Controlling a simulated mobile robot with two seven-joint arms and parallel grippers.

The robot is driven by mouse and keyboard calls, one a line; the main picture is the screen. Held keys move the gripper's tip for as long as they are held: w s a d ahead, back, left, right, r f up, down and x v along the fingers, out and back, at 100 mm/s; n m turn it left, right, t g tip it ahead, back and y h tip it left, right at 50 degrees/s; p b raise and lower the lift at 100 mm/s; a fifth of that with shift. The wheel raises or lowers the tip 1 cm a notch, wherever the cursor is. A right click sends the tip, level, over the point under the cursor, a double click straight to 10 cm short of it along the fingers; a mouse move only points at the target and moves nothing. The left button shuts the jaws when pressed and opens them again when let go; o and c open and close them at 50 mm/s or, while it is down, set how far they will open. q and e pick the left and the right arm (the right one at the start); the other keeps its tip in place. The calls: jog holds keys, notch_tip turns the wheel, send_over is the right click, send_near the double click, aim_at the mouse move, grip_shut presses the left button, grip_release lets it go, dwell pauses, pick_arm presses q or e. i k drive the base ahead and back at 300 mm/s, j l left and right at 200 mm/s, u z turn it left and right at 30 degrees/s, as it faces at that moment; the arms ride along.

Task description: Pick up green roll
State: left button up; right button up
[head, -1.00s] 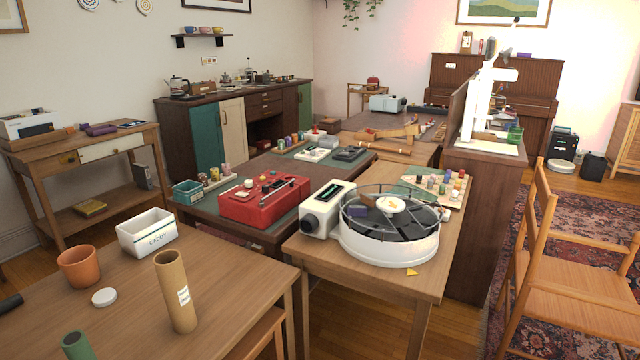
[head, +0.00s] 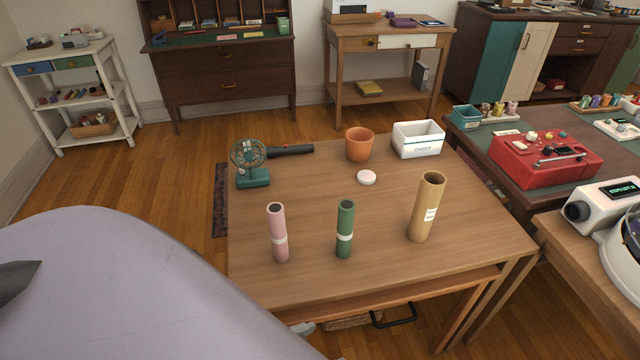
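The green roll (head: 345,229) stands upright near the front of the wooden table (head: 300,288). It is a dark green tube with a pale band around its middle. A similar pink roll (head: 278,233) stands to its left. A wider tan cardboard tube (head: 427,207) with a white label stands to its right.
On the table are a teal fan (head: 251,164), a black handheld object (head: 290,151), a terracotta pot (head: 360,145), a white round lid (head: 366,177) and a white bin (head: 418,139). A large lavender surface (head: 130,285) fills the lower left. A red device (head: 545,160) stands right.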

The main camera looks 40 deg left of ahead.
aim_at(346, 207)
jog(key=u, duration=1)
